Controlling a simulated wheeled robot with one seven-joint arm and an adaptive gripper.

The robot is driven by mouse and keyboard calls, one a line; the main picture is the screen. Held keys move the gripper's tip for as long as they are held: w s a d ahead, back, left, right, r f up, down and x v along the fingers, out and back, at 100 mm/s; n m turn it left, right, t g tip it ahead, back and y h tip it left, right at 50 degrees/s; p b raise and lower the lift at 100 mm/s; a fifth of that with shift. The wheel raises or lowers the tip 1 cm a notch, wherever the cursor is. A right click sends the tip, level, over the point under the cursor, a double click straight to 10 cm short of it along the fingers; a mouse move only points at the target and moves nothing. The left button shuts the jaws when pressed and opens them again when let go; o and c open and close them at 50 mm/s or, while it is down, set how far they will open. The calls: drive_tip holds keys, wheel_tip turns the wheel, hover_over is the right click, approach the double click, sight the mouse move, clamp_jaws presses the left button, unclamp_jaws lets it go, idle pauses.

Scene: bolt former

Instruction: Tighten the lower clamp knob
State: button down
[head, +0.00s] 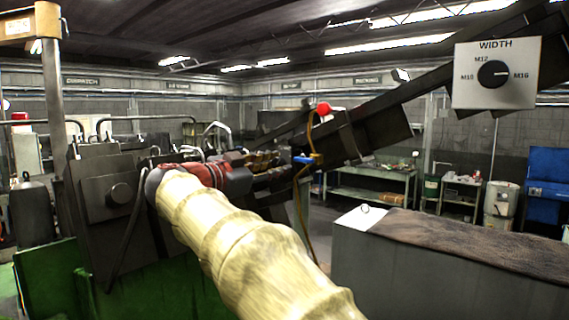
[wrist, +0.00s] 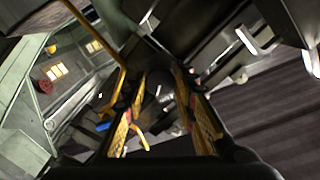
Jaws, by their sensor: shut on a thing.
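My gripper (head: 284,160) reaches the feed side of the machine, below the dark slanted chute, at the end of my pale yellow arm. In the wrist view, the two yellow patterned fingers of my gripper (wrist: 160,78) stand on either side of a small dark rounded knob (wrist: 161,92), and are shut on it. It appears to be the lower clamp knob. In the head view, the fingers and the machine parts hide this knob. I cannot tell how far it is turned.
A red ball (head: 323,108) and a blue lever (head: 304,159) are close to my gripper, with a thin yellow-brown hose (head: 300,205) hanging there. The slanted chute (head: 385,125) runs up right to a WIDTH dial panel (head: 497,73). A grey cabinet (head: 375,265) stands at lower right.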

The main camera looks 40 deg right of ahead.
drive_tip(key=n+p, duration=0.2)
drive_tip(key=n, duration=0.3)
drive_tip(key=shift+r+n, duration=0.15)
drive_tip(key=shift+n, duration=0.15)
drive_tip(key=shift+n+p, duration=0.55)
drive_tip(key=shift+n, duration=0.65)
drive_tip(key=shift+n+p, duration=0.3)
drive_tip(key=shift+n, duration=0.5)
drive_tip(key=c, duration=1.3)
unclamp_jaws()
drive_tip(key=shift+o, duration=0.2)
